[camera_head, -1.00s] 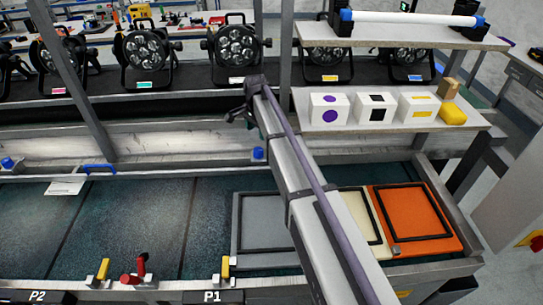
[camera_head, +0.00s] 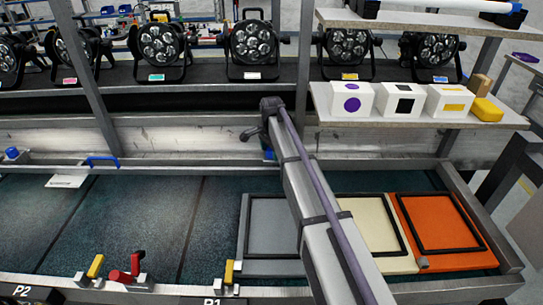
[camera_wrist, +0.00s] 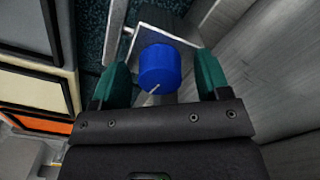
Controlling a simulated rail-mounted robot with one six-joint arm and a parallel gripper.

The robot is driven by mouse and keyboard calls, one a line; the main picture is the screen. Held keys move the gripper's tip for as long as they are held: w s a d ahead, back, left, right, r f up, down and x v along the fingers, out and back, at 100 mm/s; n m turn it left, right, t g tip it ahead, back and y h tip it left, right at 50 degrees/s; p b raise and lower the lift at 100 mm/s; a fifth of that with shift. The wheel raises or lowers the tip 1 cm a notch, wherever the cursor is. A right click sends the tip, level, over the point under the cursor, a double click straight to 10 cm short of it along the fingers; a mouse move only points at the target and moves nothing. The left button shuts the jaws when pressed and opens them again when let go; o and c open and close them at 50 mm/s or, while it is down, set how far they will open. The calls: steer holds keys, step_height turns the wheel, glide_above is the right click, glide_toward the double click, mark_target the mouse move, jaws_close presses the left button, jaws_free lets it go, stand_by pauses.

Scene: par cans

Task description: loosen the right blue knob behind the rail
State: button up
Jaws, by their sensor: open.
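The right blue knob (camera_wrist: 158,68) sits on a pale metal bracket (camera_wrist: 178,50) in the wrist view, with a short white line on its face. My gripper (camera_wrist: 162,70) is open, with one green finger on each side of the knob. I cannot tell whether either finger touches it. The gripper's fingers are hidden behind my arm in the head view. The left blue knob (camera_head: 12,153) stands at the far left.
The metal rail (camera_head: 225,171) runs in front of the knobs, with a blue handle (camera_head: 102,162) on it. A shelf (camera_head: 420,114) with white boxes stands to the right. Grey, cream and orange framed panels (camera_head: 437,222) lie in front. Round lamps stand behind.

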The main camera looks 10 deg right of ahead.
steer(key=c, duration=0.9)
steer(key=shift+c, duration=0.2)
